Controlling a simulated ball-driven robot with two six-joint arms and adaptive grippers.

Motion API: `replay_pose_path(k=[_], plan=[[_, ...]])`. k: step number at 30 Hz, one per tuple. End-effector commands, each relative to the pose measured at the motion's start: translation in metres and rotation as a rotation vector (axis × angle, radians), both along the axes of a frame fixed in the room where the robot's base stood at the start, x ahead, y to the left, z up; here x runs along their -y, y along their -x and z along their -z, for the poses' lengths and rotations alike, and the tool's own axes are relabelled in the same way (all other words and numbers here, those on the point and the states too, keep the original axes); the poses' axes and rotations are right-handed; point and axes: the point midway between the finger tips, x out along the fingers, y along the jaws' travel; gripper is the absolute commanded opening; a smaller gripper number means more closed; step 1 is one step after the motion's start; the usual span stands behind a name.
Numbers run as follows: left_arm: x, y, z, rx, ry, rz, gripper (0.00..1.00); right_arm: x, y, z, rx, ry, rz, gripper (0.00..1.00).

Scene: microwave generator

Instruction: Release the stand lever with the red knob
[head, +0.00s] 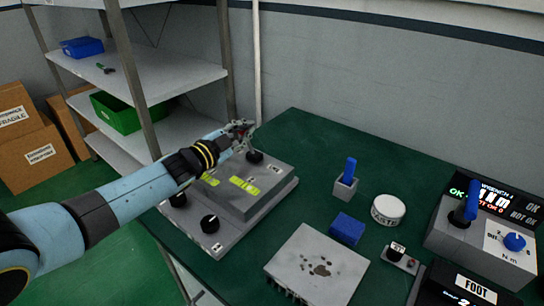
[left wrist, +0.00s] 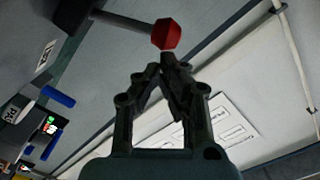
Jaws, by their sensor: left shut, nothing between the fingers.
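The red knob (left wrist: 166,34) sits at the end of a grey lever rod (left wrist: 122,20) in the left wrist view. The rod comes out of a dark mount at upper left. My left gripper (left wrist: 168,62) is shut and empty, its fingertips right beside the knob. I cannot tell whether they touch it. In the head view my left gripper (head: 243,127) is above the back of the grey generator box (head: 255,203), near the black lever mount (head: 254,157). The knob is too small and covered there to make out clearly. My right gripper is out of view.
The generator has black dials (head: 210,223) and yellow-green displays. On the green table (head: 300,135) stand a blue-handled holder (head: 345,183), a round white tin (head: 388,209), a blue block (head: 347,229), a stained grey box (head: 318,265) and a torque tester (head: 480,245). Shelves stand at back left.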

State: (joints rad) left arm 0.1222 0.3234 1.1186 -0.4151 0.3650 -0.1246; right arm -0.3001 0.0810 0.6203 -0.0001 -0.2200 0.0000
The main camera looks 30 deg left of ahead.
Motion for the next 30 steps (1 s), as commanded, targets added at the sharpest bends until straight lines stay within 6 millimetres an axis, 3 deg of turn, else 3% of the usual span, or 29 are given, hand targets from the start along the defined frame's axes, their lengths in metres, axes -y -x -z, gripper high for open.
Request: replay_pose_path(k=[30], plan=[[-0.0095, -0.0014, 0.0009, 0.001, -0.007, 0.0, 0.0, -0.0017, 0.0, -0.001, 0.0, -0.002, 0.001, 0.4]])
